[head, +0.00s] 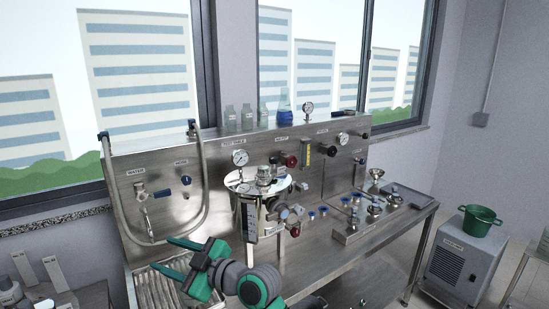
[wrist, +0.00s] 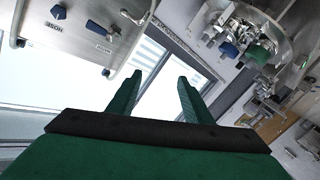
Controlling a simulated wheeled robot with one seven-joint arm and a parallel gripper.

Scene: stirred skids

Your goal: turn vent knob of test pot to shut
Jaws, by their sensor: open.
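The test pot (head: 246,206) is a shiny steel cylinder with a lid fitting on the bench, centre of the head view. Several valves and knobs cluster on its right side, including a red knob (head: 295,231). I cannot tell which one is the vent knob or read its setting. In the wrist view, steel fittings with a blue knob (wrist: 229,50) and a green knob (wrist: 262,53) show at upper right. My gripper (head: 163,253) is open and empty, left of the pot and apart from it; its green fingers also show in the wrist view (wrist: 159,77).
A steel back panel (head: 215,185) carries gauges, a red knob (head: 292,160) and a hose (head: 109,187) at left. A ridged tray (head: 160,285) lies below my gripper. Several small blue-capped fittings stand right of the pot. Bottles line the panel's top. A green bucket (head: 478,222) sits far right.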

